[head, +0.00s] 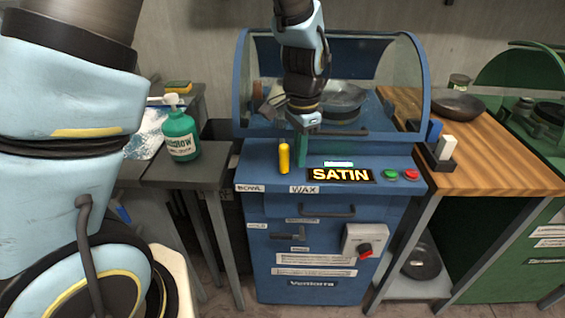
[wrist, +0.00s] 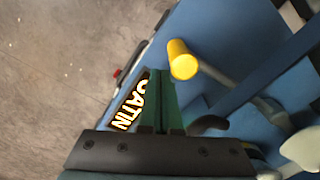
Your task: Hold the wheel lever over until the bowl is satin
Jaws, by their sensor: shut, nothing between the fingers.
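The blue spinning machine (head: 310,240) stands ahead of me with a yellow-tipped lever (head: 284,157) at its front left. The lever's yellow knob and pale rod also show in the wrist view (wrist: 183,60). A dark metallic bowl (head: 343,97) sits inside, partly behind my arm. The lit display (head: 340,175) reads SATIN, with a small green lit strip above it. My gripper (head: 301,158) points down just right of the lever.
A clear curved guard (head: 395,75) arches over the machine. Red and green buttons (head: 390,174) sit right of the display. A green bottle (head: 181,135) stands on the left table. A wooden bench (head: 485,160) and a green machine (head: 535,110) are at right.

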